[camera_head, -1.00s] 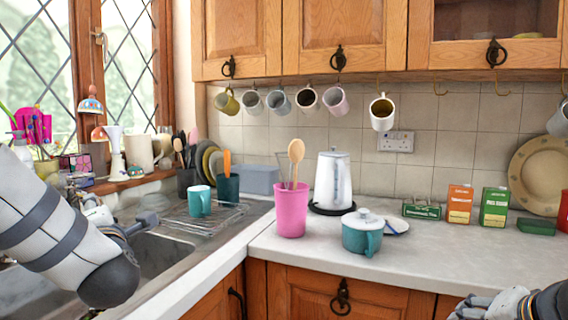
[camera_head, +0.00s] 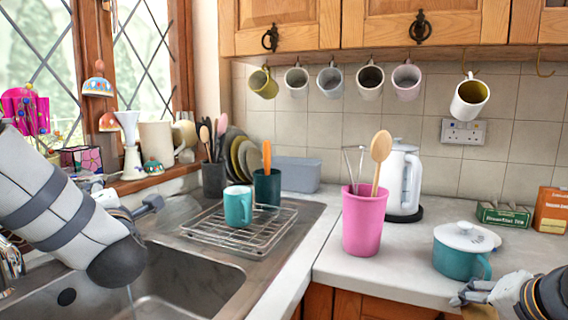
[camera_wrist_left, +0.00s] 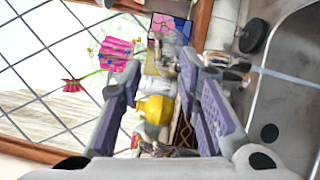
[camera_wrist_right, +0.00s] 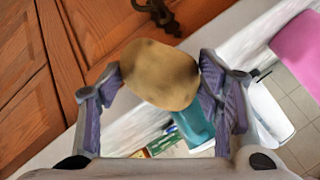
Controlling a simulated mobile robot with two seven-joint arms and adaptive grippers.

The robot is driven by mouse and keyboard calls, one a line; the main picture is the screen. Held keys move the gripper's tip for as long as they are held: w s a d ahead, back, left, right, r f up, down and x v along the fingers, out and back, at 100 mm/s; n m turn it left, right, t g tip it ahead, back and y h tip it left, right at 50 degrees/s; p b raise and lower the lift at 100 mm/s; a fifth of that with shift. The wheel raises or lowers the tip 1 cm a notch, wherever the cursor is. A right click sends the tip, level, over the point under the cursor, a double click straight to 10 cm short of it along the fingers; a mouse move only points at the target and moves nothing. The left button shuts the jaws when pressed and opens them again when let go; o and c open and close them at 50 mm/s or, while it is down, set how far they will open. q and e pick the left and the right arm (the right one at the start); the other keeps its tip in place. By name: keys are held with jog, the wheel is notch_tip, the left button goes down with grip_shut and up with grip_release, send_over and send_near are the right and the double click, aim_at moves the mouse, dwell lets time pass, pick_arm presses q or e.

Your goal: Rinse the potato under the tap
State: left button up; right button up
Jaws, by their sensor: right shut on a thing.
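The potato (camera_wrist_right: 160,74), brown and roundish, is between the fingertips of my right gripper (camera_wrist_right: 160,84), which is shut on it. In the head view my right gripper (camera_head: 482,296) is low at the right, by the counter's front edge, with part of the potato (camera_head: 480,312) showing. A chrome tap (camera_wrist_left: 228,66) shows in the left wrist view, with a thin stream of water (camera_wrist_left: 285,75) running from it. The stream (camera_head: 131,298) also shows over the sink (camera_head: 195,282). My left gripper (camera_wrist_left: 165,85) is open near the tap, its fingers apart.
A wire rack (camera_head: 255,232) with a teal mug (camera_head: 238,205) is beside the sink. A pink utensil cup (camera_head: 364,228), a teal lidded pot (camera_head: 458,260) and a white kettle (camera_head: 405,180) stand on the counter. Mugs hang above. A cluttered windowsill is behind the sink.

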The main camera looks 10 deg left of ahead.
pick_arm(q)
jog(key=x, duration=1.2)
jog(key=shift+r, duration=0.1)
grip_shut()
